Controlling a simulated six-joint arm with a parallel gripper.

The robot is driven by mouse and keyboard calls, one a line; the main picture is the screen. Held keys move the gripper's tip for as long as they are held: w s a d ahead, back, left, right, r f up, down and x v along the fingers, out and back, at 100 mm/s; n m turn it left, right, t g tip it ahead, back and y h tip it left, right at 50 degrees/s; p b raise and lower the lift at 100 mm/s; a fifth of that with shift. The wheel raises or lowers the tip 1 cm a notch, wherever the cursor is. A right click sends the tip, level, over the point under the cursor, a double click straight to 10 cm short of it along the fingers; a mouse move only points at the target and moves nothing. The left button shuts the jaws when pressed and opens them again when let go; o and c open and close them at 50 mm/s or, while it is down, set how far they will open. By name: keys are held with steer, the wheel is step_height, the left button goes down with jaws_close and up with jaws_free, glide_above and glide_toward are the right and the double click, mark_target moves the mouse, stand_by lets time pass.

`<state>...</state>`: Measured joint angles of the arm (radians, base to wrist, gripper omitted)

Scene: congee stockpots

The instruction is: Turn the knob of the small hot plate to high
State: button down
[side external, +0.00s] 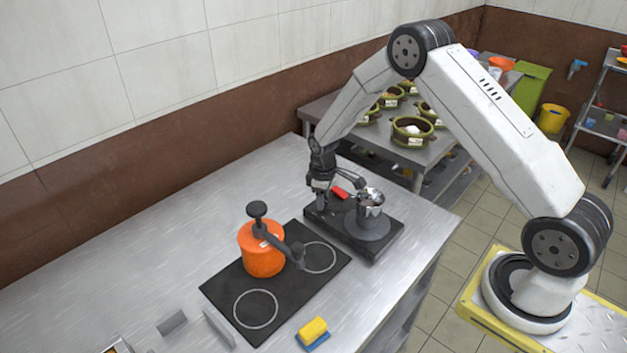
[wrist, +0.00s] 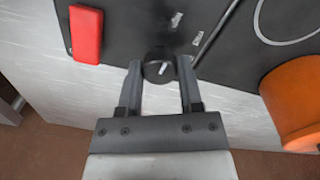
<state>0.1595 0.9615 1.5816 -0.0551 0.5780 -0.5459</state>
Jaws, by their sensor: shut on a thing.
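The small hot plate (side external: 383,246) is a black slab with a round grey burner, beside the larger cooktop in the side view. Its dark surface also fills the top of the wrist view (wrist: 135,22). The round black knob (wrist: 158,54) sits near its edge, with a short white pointer line, slightly tilted. Two small pale marks (wrist: 197,42) lie on the plate near the knob, too small to read. My gripper (wrist: 160,72) is shut on the knob, one finger on each side. In the side view my gripper (side external: 319,204) is low over the plate's back-left corner, hiding the knob.
A red block (wrist: 87,36) is left of the knob. A metal pot (side external: 371,198) stands on the burner. A black two-ring cooktop (side external: 222,291) carries an orange pot (side external: 262,258) close by. A yellow-and-blue sponge (side external: 313,330) lies in front. The counter's back left is clear.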

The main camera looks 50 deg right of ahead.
steer(key=shift+s+n, duration=0.1)
steer(key=shift+n, duration=0.2)
steer(key=shift+c, duration=1.3)
jaws_free()
steer(key=shift+r, duration=0.2)
steer(key=shift+a+r, duration=0.1)
steer(key=shift+r, duration=3.6)
